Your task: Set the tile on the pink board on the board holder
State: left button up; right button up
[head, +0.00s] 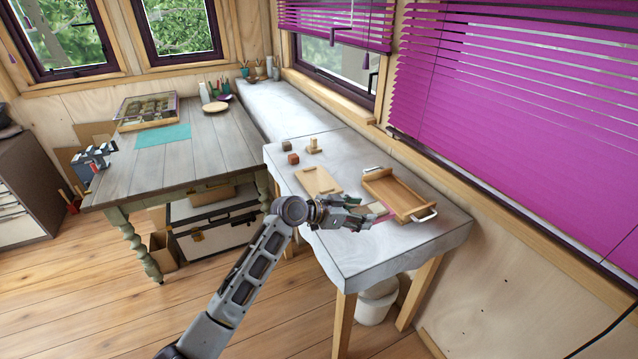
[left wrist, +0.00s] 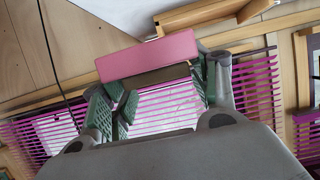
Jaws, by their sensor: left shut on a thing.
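My left gripper (head: 372,214) is shut on a flat pink piece (left wrist: 150,58), held above the pale table near its front edge. In the left wrist view the piece lies across between the green-padded fingers, with a dark brown strip along its lower edge. I cannot tell whether it is the tile or the pink board. In the head view only a sliver of pink (head: 378,208) shows beside the fingers. A small wooden stand (head: 313,147) at the back of the table may be the board holder. My right gripper is not in view.
On the pale table (head: 365,255) are a light wooden board (head: 318,182), a wooden tray (head: 403,194) with metal handles, a red-brown block (head: 293,159) and a dark block (head: 286,146). The table's front part is clear. A grey plank table (head: 190,155) stands left.

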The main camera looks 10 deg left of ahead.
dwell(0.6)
pick_arm(q)
jog(key=shift+w+a+r+n+t+y, duration=0.1)
jog(key=shift+w+r+n+t+y, duration=0.2)
jog(key=shift+r+t, duration=0.1)
jog(key=shift+w+a+n, duration=0.15)
jog(key=shift+w+n, duration=0.15)
jog(key=w+a+r+n+t+y, duration=0.2)
jog(key=a+r+n+y, duration=0.1)
jog(key=a+r, duration=0.3)
jog(key=w+a+r+n+t+y, duration=0.2)
jog(key=a+r+n+y, duration=0.15)
jog(key=r, duration=0.55)
jog(key=s+a+f+n+y, duration=0.2)
jog(key=s+a, duration=0.3)
jog(key=a, duration=0.2)
jog(key=s+a+f, duration=0.1)
jog(key=s+f, duration=0.4)
jog(key=f, duration=0.3)
jog(key=s+a+f+n+y, duration=0.1)
jog(key=s+a+f, duration=0.1)
jog(key=s+f, duration=0.3)
jog(key=s+a+f+t+y, duration=0.1)
jog(key=s+f, duration=0.4)
jog(key=f, duration=0.7)
jog(key=shift+a+f, duration=0.3)
jog(key=shift+f, duration=0.05)
